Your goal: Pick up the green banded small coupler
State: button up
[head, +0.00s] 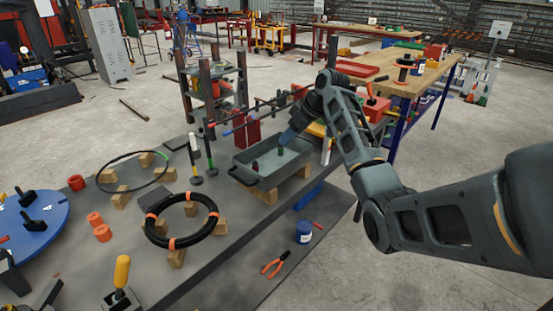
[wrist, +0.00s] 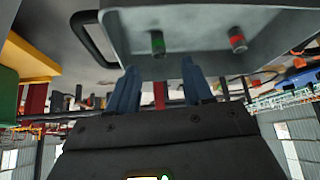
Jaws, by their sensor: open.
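The green banded small coupler (wrist: 158,43) stands in a grey tray (wrist: 112,40) in the wrist view; in the head view it is a small dark piece with green (head: 281,151) just under my gripper (head: 288,136). A red banded coupler (wrist: 237,39) stands in the same tray, to its right in the wrist view and at the left in the head view (head: 255,166). My gripper (wrist: 159,72) is open, with its two blue fingers apart and nothing between them. The green coupler lines up with the gap, apart from the fingertips.
The tray (head: 240,178) has raised walls and a handle, and rests on wooden blocks (head: 264,196). A dark rack (head: 212,85) stands behind it. A black coil with orange bands (head: 181,242) lies to the left, and a blue-lidded jar (head: 303,232) in front.

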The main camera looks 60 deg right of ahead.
aim_at(281, 146)
jog(key=x, duration=0.6)
jog(key=shift+w+f, duration=0.2)
jog(key=shift+f, duration=0.1)
jog(key=shift+d, duration=0.1)
grip_shut()
